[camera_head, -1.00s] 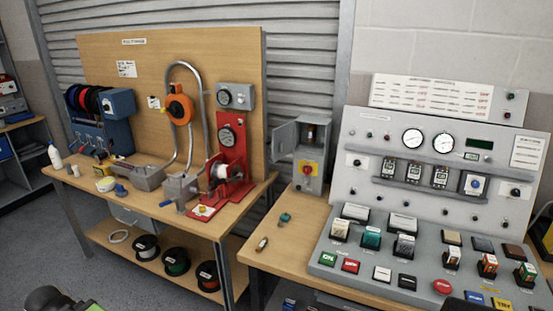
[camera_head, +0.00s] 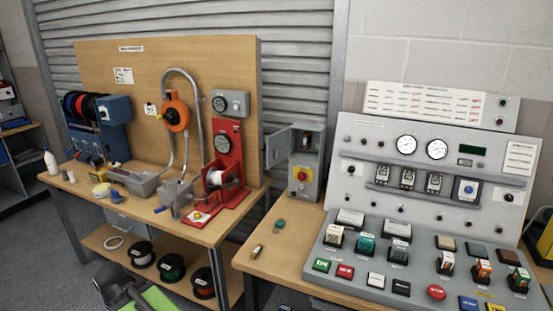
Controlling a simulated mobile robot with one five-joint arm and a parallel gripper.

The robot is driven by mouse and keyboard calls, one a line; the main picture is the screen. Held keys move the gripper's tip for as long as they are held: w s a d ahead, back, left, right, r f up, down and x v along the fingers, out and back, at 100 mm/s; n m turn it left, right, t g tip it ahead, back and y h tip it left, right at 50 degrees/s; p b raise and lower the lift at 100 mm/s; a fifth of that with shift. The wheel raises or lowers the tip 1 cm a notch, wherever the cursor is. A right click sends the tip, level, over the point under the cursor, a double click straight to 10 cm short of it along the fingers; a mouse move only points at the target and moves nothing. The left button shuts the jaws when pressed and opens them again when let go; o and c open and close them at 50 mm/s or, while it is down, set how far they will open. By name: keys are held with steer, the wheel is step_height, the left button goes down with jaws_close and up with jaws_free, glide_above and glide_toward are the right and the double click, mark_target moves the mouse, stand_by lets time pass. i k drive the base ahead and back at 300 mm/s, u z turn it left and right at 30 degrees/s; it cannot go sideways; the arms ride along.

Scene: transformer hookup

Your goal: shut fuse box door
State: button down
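The fuse box (camera_head: 307,160) is a grey box with a yellow panel and red knob, standing on the wooden bench left of the control console. Its grey door (camera_head: 279,147) is hinged on the box's left side and stands open, swung out to the left. A dark part shows inside the box's upper half. A dark grey piece of my arm (camera_head: 118,287) shows at the bottom left, well below and left of the fuse box. My gripper's fingers cannot be made out.
The sloped control console (camera_head: 430,180) with gauges and buttons fills the right. A small teal-topped part (camera_head: 279,225) and a brass-coloured cylinder (camera_head: 257,252) lie on the bench in front of the box. A wooden workbench (camera_head: 225,225) with a red stand (camera_head: 226,170) is at left.

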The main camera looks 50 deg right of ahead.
mark_target(278, 141)
steer(key=z, duration=0.2)
steer(key=i, duration=1)
steer(key=u, duration=0.1)
